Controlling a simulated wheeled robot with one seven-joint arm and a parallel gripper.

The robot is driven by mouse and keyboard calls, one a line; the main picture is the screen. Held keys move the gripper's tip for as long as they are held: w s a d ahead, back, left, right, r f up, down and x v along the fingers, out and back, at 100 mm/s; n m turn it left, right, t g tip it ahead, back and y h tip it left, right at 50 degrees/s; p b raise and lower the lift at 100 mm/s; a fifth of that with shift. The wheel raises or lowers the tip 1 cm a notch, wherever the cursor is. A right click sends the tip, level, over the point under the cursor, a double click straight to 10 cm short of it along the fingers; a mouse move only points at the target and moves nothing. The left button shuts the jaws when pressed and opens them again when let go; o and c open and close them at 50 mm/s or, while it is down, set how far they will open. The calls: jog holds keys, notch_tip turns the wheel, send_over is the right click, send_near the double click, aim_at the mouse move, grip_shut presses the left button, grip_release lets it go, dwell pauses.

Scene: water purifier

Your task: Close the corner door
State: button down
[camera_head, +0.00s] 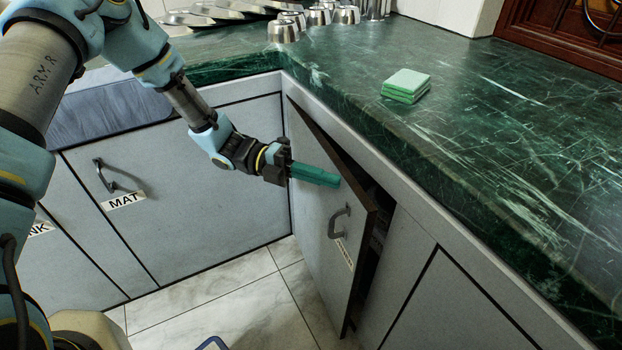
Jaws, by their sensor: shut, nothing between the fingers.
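The corner door (316,215) is a grey cabinet door with a dark edge, a grey curved handle (338,222) and a small label below it. It stands partly open, with a dark gap along its right side. Its hinge side is at the left, by the inner corner of the cabinets. My gripper (334,180) has green fingers, shut and empty, pointing right across the upper part of the door, above and left of the handle. I cannot tell whether the fingertips touch the door.
A green marble counter (470,150) overhangs the door. Green sponges (406,85) and metal cups (284,30) sit on it. A cabinet labelled MAT (124,200) is shut at the left.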

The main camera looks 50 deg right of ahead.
jog(key=shift+d, duration=0.1)
jog(key=shift+s+d+r+n+h+p, duration=0.2)
jog(key=shift+s+d+n+h+p, duration=0.3)
jog(key=shift+d+p, duration=0.4)
jog(key=shift+s+d+f, duration=0.15)
jog(key=shift+d+f, duration=0.05)
jog(key=shift+d, duration=0.05)
jog(key=w+a+p, duration=0.1)
jog(key=w+a, duration=0.7)
jog(key=w, duration=0.2)
jog(key=shift+a, duration=0.2)
jog(key=shift+w, duration=0.1)
